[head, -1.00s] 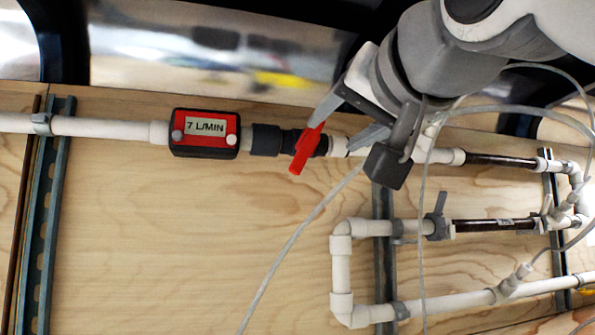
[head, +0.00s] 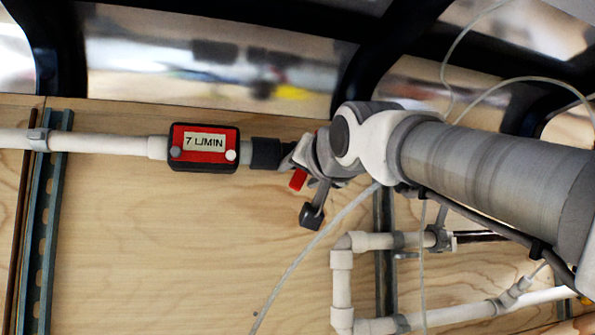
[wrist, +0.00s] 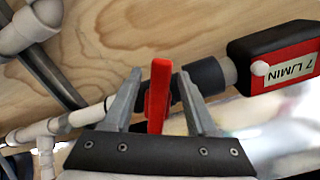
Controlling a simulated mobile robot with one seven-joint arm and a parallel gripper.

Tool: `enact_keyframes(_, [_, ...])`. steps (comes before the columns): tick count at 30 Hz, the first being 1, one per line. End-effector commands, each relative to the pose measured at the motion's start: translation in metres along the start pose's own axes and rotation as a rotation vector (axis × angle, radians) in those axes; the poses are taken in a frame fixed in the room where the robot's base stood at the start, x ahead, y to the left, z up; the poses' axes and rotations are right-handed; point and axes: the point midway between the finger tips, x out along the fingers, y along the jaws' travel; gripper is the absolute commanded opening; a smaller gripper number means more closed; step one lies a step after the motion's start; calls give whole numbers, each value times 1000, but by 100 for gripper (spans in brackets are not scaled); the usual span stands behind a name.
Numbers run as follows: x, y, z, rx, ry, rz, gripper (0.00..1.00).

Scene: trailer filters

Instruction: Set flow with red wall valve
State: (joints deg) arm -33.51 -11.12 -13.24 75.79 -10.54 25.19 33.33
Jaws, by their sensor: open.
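The red valve handle (head: 298,180) is on the white pipe along the wall, just right of the flow meter (head: 204,148), whose label reads 7 L/MIN. In the head view my arm hides most of the handle and only its lower end shows. In the wrist view the red handle (wrist: 158,95) stands between the two fingers of my gripper (wrist: 158,88). The fingers are open, one on each side, with a gap visible on both sides near the tips. The flow meter also shows at the right of the wrist view (wrist: 290,65).
A dark coupling (head: 266,154) joins the meter to the valve. Lower white pipes (head: 342,275) with a grey valve run at the right. A thin clear hose (head: 318,225) hangs below my arm. The wooden wall (head: 160,240) at lower left is clear.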

Motion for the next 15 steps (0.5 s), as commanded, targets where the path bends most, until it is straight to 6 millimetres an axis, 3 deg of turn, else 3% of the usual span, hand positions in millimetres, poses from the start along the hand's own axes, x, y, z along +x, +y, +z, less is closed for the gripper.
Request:
enact_keyframes(6, [0, 0, 0, 0, 0, 0, 57])
enact_keyframes(15, [0, 0, 0, 0, 0, 0, 5])
